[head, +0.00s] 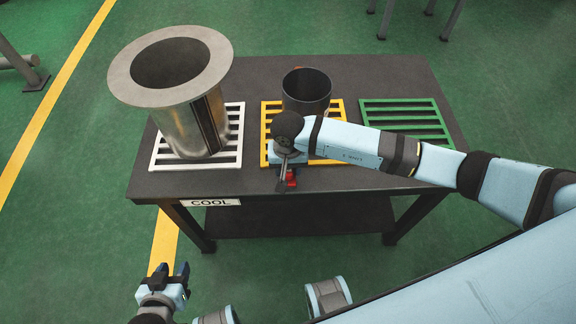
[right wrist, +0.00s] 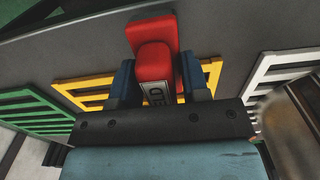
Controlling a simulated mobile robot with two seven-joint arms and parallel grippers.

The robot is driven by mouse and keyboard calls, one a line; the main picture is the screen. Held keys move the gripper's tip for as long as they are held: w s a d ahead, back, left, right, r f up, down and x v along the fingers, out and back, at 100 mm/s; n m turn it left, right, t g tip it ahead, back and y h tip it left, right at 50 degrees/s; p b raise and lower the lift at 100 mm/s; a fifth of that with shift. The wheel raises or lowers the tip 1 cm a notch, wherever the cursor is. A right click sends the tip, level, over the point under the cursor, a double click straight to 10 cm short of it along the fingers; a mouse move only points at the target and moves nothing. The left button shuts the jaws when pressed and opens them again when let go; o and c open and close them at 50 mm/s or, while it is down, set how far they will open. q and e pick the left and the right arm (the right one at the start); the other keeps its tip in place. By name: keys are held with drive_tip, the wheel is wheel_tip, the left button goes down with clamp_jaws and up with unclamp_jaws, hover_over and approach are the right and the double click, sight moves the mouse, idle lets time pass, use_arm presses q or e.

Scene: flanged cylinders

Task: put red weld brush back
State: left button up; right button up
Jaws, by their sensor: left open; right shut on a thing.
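The red weld brush (right wrist: 153,62) is between the two blue fingers of my right gripper (right wrist: 156,80) in the right wrist view. A small white label with dark letters shows on it, partly hidden by the gripper. In the head view, my right gripper (head: 286,174) is shut on the brush near the table's front edge, in front of the yellow rack. Only a little red of the brush (head: 291,183) shows there; the arm hides the rest. My left gripper (head: 170,274) is open and empty, low in front of the table at the left.
On the dark table (head: 330,183), a large flanged metal cylinder (head: 183,128) stands on a white rack (head: 233,143). A dark open cylinder (head: 306,94) stands on the yellow rack (head: 270,108). The green rack (head: 405,111) at right is empty. A "COOL" label (head: 210,202) is on the front edge.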

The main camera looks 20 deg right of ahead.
drive_tip(key=shift+f+b, duration=0.4)
drive_tip(key=shift+f, duration=0.1)
drive_tip(key=o, duration=0.9)
